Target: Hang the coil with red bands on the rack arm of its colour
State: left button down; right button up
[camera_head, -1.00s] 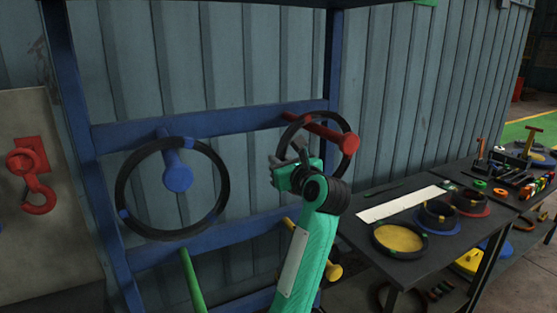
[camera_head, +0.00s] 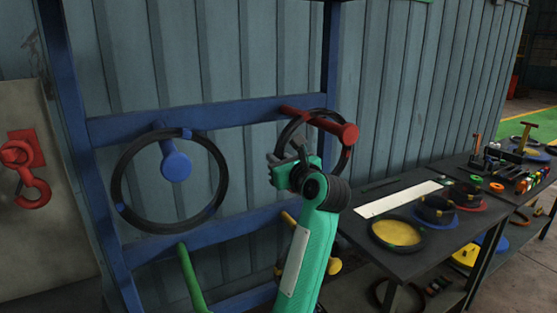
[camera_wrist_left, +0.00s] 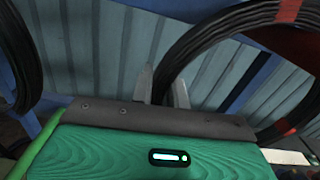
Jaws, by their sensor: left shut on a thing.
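The coil with red bands (camera_head: 283,139) is a black ring around the red rack arm (camera_head: 328,123) on the upper blue rail. The red arm runs through the ring near its top, and its knob end shows in front. I cannot tell whether the coil rests on the arm. My left gripper (camera_head: 287,158) is shut on the coil's left lower side. In the left wrist view, the fingers (camera_wrist_left: 163,88) meet the coil (camera_wrist_left: 205,32), and red bands show at its top and lower right. My right gripper is not in view.
A coil with blue bands (camera_head: 119,180) hangs on the blue arm (camera_head: 175,165) to the left. Green (camera_head: 191,280) and yellow (camera_head: 335,266) arms sit lower. A dark table (camera_head: 395,262) with several coils stands at right. A red hook (camera_head: 32,190) hangs at far left.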

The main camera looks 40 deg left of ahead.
pick_arm(q)
jog(key=c, duration=1.3)
grip_release()
jog(key=shift+s, duration=0.1)
jog(key=shift+d+f, duration=0.1)
jog(key=shift+f, duration=0.05)
jog(key=b+v, duration=0.4)
jog(key=v, duration=0.9)
jog(key=shift+d+b, duration=0.35)
jog(key=shift+b, duration=0.05)
jog(key=shift+s, duration=0.15)
